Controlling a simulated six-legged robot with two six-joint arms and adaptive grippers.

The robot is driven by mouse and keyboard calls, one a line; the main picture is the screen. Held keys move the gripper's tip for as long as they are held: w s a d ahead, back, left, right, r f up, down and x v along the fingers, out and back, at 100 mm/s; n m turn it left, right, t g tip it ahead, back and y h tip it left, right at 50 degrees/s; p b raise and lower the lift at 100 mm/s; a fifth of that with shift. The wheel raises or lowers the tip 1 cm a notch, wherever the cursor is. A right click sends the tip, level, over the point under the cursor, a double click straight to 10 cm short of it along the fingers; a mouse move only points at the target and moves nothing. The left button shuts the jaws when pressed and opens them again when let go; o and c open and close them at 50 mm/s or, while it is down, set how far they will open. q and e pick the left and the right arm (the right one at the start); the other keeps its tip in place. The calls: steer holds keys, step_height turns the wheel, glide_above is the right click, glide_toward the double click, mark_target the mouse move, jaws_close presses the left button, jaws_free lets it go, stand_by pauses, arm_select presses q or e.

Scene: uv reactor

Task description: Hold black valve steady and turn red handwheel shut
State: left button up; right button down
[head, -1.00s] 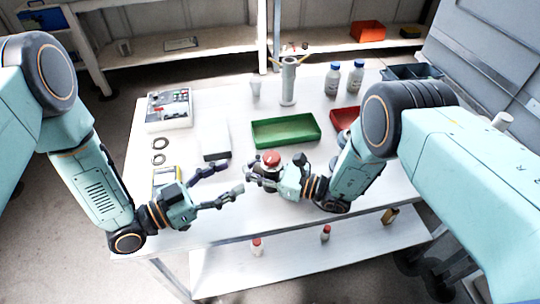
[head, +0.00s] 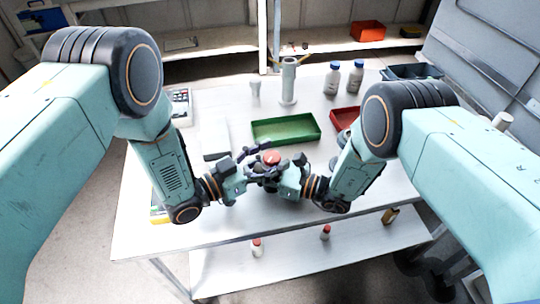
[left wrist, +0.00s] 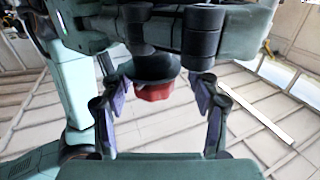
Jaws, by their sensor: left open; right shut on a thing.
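The red handwheel (head: 271,157) sits on top of the black valve (head: 268,173), above the front part of the table. It also shows in the left wrist view (left wrist: 153,92), with the black valve body (left wrist: 153,68) beside it. My right gripper (head: 275,180) is shut on the black valve, and its fingers hide much of the body. My left gripper (head: 259,163) is open, with its fingers close to the handwheel from the left. In the left wrist view the handwheel appears between the two open fingers (left wrist: 157,100); I cannot tell whether they touch it.
A green tray (head: 257,140) lies just behind the valve, and a red bin (head: 342,118) is to its right. A grey post (head: 289,82) and two bottles (head: 333,78) stand at the back. Small bottles (head: 257,247) stand on the lower shelf.

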arm_select(q)
steer(key=shift+c, duration=0.2)
steer(key=c, duration=0.6)
steer(key=shift+w+a, duration=0.15)
steer(key=shift+w, duration=0.05)
steer(key=c, duration=0.6)
steer(key=shift+o, duration=0.2)
steer(key=shift+w+m+g+h, duration=0.1)
steer(key=shift+m+g+h, duration=0.3)
steer(key=shift+g, duration=0.1)
steer(key=m+g, duration=0.1)
steer(key=g, duration=0.1)
steer(key=m+g+h, duration=0.1)
steer(key=m+g, duration=0.1)
steer(key=shift+h, duration=0.3)
steer(key=m+g, duration=0.2)
steer(key=g, duration=0.1)
steer(key=m+g, duration=0.2)
steer(key=g, duration=0.2)
steer(key=shift+m+g, duration=1.1)
steer(key=shift+g, duration=0.4)
steer(key=shift+m+g+y, duration=0.4)
steer(key=shift+m+g, duration=0.1)
steer(key=shift+g, duration=0.3)
